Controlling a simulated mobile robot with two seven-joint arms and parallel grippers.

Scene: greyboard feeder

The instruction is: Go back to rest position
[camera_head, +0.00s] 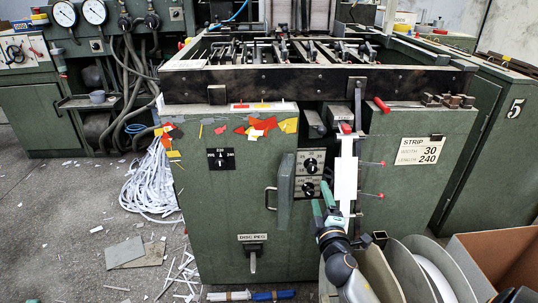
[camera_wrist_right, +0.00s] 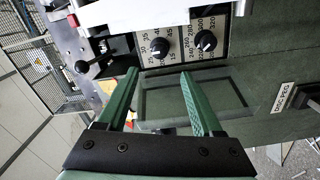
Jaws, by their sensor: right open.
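My right gripper (camera_head: 323,208) is in front of the green feeder machine (camera_head: 215,210), just right of a small green panel with a handle (camera_head: 284,192) and below two black dials (camera_head: 310,178). In the right wrist view my right gripper (camera_wrist_right: 158,76) has its two green fingers apart, with nothing between them. The panel (camera_wrist_right: 215,97) shows behind the fingers there, and the dials (camera_wrist_right: 160,48) lie beyond the fingertips. I cannot tell whether a finger touches the machine. My left gripper is in neither view.
A white strip (camera_head: 346,178) hangs just right of my right gripper, near red-tipped pins (camera_head: 372,164). Large reels (camera_head: 410,270) and a cardboard box (camera_head: 500,255) crowd the lower right. A "DISC PEG" lever (camera_head: 253,258) sticks out lower left. Scraps litter the left floor.

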